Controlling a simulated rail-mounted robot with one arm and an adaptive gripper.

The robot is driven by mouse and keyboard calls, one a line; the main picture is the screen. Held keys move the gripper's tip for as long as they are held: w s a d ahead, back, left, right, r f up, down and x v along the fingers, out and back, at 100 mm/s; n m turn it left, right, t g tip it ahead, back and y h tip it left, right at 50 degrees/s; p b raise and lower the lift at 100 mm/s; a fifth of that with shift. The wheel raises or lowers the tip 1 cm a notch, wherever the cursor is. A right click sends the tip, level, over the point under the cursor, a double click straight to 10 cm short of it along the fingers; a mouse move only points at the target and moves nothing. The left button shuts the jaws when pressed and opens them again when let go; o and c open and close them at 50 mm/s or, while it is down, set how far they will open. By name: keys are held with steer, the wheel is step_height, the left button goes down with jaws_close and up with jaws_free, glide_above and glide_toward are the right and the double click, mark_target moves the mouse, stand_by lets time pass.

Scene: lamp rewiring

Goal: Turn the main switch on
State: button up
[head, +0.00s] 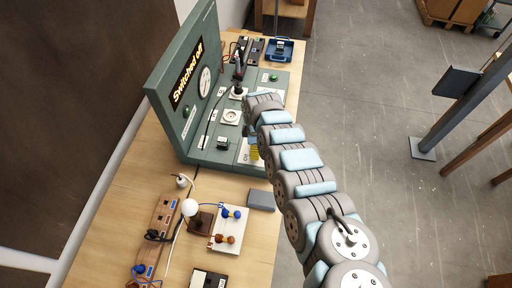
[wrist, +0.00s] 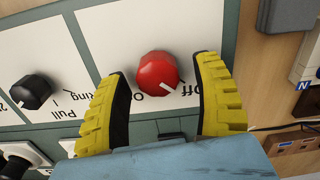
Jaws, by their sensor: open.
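The main switch looks to be the red round knob (wrist: 157,71) on a white plate in the wrist view. Its white mark points down and right, towards the "Off" print; "On" is partly hidden left of it. My gripper (wrist: 162,108) is open, with one yellow finger on each side of the knob. I see gaps on both sides and cannot tell any contact. In the head view, yellow fingers of my gripper (head: 254,152) show beside the arm over the console's near end, and the knob is hidden there.
A black knob (wrist: 33,91) is left of the red one.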

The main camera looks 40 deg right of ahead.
steer(key=shift+f, duration=0.1)
steer(key=c, duration=1.2)
steer(key=shift+m+p, duration=0.3)
steer(key=shift+m, duration=0.1)
steer(key=m+p, duration=0.1)
steer(key=m, duration=0.1)
steer(key=shift+w+m+p, duration=0.15)
steer(key=shift+m+p, duration=0.15)
steer(key=shift+p, duration=0.1)
steer(key=m, duration=0.4)
steer(key=shift+d+m, duration=0.1)
steer(key=shift+m, duration=0.2)
steer(key=shift+f+m, duration=0.15)
steer(key=shift+m, duration=0.85)
steer(key=m+b, duration=0.1)
steer(key=m, duration=0.2)
steer(key=shift+d, duration=0.15)
steer(key=shift+m+b, duration=0.65)
steer(key=shift+m, duration=1.85)
